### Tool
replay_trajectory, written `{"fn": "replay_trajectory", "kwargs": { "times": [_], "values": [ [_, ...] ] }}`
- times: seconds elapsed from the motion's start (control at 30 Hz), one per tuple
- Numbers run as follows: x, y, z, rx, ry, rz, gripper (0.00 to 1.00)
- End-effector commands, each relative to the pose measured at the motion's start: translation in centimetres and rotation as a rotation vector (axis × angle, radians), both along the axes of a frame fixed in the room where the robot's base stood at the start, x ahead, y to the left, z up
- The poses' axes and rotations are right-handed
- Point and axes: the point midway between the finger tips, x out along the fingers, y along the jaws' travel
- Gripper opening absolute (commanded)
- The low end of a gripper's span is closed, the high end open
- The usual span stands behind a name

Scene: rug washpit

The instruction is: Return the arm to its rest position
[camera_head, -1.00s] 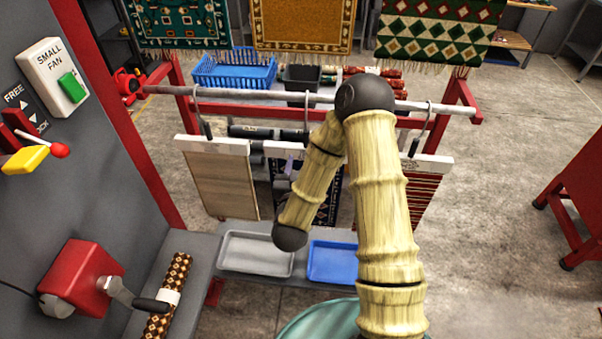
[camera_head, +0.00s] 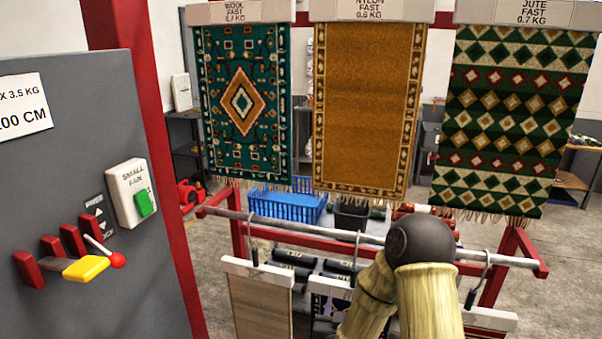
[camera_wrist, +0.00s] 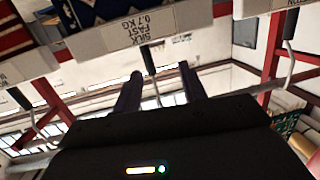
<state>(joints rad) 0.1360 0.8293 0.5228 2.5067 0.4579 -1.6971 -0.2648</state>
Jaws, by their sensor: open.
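My arm, with tan ribbed links and a dark round joint, rises at the lower right of the head view, in front of the rail. My gripper is out of the head view. In the wrist view my gripper (camera_wrist: 158,85) shows as two dark fingers standing apart with nothing between them.
A metal rail (camera_head: 310,232) on a red frame carries hooked hangers, one with a beige sample (camera_head: 260,305). Three rugs hang above: teal (camera_head: 243,105), orange (camera_head: 366,110) and green (camera_head: 515,120). A grey panel (camera_head: 80,230) with levers stands left. A blue basket (camera_head: 287,208) sits behind.

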Motion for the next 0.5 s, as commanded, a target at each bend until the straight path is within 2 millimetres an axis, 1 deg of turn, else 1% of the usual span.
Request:
{"fn": "replay_trajectory", "kwargs": {
  "times": [0.03, 0.13, 0.27, 0.37, 0.5],
  "values": [
    [0.2, 0.2, 0.2, 0.008, 0.032, 0.029, 0.42],
    [0.2, 0.7, 0.0, 0.028, 0.114, 0.085, 0.42],
    [-0.2, 1.0, -0.2, 0.047, 0.228, 0.146, 0.42],
    [-0.9, 1.1, -0.3, 0.057, 0.319, 0.184, 0.42],
    [-2.5, 1.0, -0.3, 0.066, 0.453, 0.226, 0.42]
  ]
}}
